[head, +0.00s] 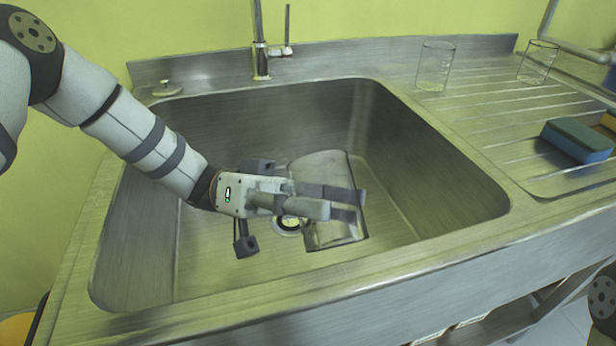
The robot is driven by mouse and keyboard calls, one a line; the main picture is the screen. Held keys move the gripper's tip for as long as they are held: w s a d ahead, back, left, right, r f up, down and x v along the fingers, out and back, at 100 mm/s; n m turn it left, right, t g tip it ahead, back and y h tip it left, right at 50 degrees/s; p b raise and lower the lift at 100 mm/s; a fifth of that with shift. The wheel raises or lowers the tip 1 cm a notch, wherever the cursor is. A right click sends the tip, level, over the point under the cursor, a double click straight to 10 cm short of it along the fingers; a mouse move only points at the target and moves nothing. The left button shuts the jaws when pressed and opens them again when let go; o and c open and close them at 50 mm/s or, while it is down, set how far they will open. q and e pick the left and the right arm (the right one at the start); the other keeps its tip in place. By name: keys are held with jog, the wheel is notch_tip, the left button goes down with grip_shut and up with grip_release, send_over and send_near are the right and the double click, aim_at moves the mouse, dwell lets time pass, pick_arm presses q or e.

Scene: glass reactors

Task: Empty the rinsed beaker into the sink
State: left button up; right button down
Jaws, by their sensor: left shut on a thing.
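The clear glass beaker (322,172) is inside the steel sink (400,150), low in the basin and above the drain (287,226). My left gripper (345,205) reaches in from the left and is shut on the beaker, with its fingers across the glass. The beaker looks strongly tilted. The fingers hide its middle, and I cannot tell whether any liquid is in it or flowing out. Only a bit of my right arm shows at the lower right edge; its gripper is out of view.
A tap (261,55) stands at the sink's back rim, with a round stopper (166,89) left of it. Two glass beakers, one nearer (435,68) and one farther right (538,62), stand on the ribbed drainboard (490,115). A blue-green sponge (577,140) lies at the right.

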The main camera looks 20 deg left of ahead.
aim_at(338, 163)
pick_arm(q)
jog(key=shift+r+n+h, duration=0.15)
jog(key=shift+n+h, duration=0.15)
jog(key=shift+n, duration=0.1)
jog(key=shift+r+n+t+h+b, duration=0.3)
jog(key=shift+n+t+h, duration=0.1)
jog(key=shift+n+h, duration=0.15)
jog(key=shift+w+a+r+n+t+h, duration=0.1)
jog(key=shift+r+n+t+h, duration=0.45)
jog(key=shift+n, duration=0.5)
jog(key=shift+w+a+r+n+t+h+b, duration=0.2)
jog(key=shift+w+n+t+h+b, duration=0.15)
jog(key=shift+n, duration=0.15)
pick_arm(e)
jog(key=shift+s+f, duration=0.7)
jog(key=shift+f, duration=0.2)
pick_arm(q)
jog(key=shift+w+a+r+n, duration=0.1)
jog(key=shift+w+a+n, duration=0.15)
jog(key=shift+n, duration=0.15)
pick_arm(e)
jog(key=shift+s+f+g, duration=0.15)
jog(key=shift+g, duration=0.15)
pick_arm(q)
jog(key=shift+w+a+r+n+t+h, duration=0.1)
jog(key=shift+w+n+t+h, duration=0.05)
jog(key=shift+n+t+h, duration=0.2)
jog(key=shift+r+n+t, duration=0.2)
jog(key=shift+n+t, duration=0.25)
jog(key=shift+t, duration=0.1)
